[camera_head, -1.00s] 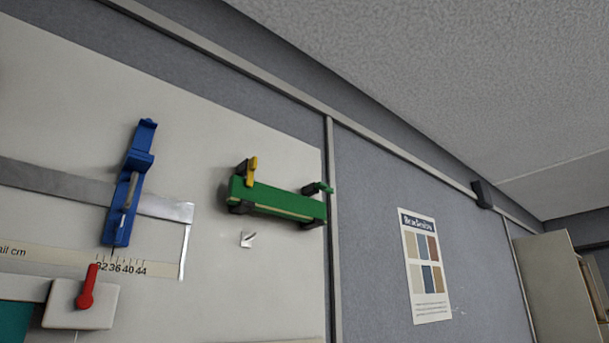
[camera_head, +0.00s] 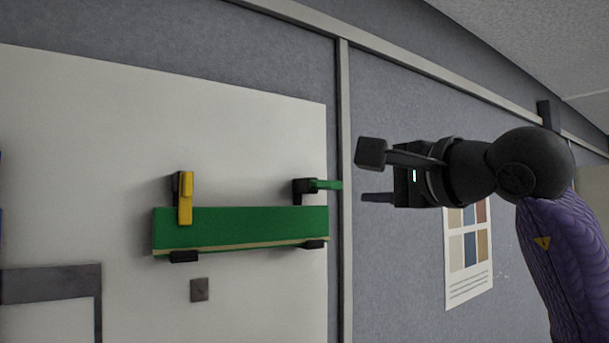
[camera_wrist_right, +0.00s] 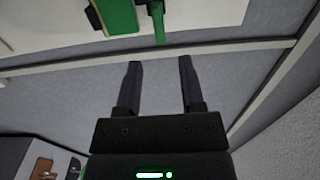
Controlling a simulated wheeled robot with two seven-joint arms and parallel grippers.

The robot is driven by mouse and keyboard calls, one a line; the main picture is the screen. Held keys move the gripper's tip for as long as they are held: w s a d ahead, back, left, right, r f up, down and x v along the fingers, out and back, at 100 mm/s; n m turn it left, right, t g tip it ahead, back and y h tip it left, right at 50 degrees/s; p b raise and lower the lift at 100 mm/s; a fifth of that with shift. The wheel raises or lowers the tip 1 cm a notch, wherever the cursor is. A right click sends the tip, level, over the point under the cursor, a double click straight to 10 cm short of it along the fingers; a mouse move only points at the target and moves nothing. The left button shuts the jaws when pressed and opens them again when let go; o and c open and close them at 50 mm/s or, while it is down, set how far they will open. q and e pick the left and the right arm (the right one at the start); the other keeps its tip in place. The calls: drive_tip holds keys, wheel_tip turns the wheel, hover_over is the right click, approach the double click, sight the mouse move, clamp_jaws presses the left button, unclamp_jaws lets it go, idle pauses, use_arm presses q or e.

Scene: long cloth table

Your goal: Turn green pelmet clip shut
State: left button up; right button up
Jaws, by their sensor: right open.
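The green pelmet clip (camera_head: 325,185) is a small green lever on a black mount at the upper right of the green pelmet (camera_head: 240,229). The lever points sideways to the right, past the board's edge. A yellow clip (camera_head: 185,197) stands upright at the pelmet's left end. My right gripper (camera_head: 372,175) is open and empty, to the right of the green clip and apart from it. In the right wrist view the green clip (camera_wrist_right: 158,22) lies beyond the gap between the open fingers (camera_wrist_right: 161,66). My left gripper is not in view.
The pelmet rests on two black brackets (camera_head: 184,257) on a white board (camera_head: 110,180). A small grey square (camera_head: 200,290) sits below it. A vertical metal strip (camera_head: 345,200) runs just right of the board. A colour-sample poster (camera_head: 468,270) hangs behind my right arm.

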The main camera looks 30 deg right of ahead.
sight(325, 185)
drive_tip(key=w, duration=0.1)
drive_tip(key=w+a+p, duration=0.1)
drive_tip(key=w, duration=0.2)
drive_tip(key=shift+w+a+r+p, duration=0.15)
drive_tip(key=shift+a+p, duration=0.1)
drive_tip(key=shift+p, duration=0.15)
drive_tip(key=w, duration=0.2)
drive_tip(key=w+p, duration=0.1)
drive_tip(key=shift+w+d, duration=0.2)
drive_tip(key=shift+w, duration=0.15)
drive_tip(key=shift+w+d+f+p, duration=0.1)
drive_tip(key=shift+w+f+p, duration=0.1)
drive_tip(key=shift+w+p, duration=0.15)
drive_tip(key=shift+a, duration=0.25)
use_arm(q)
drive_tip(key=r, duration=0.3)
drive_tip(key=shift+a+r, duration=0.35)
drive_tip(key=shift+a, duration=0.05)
use_arm(e)
drive_tip(key=shift+w+d+f, duration=0.1)
clamp_jaws()
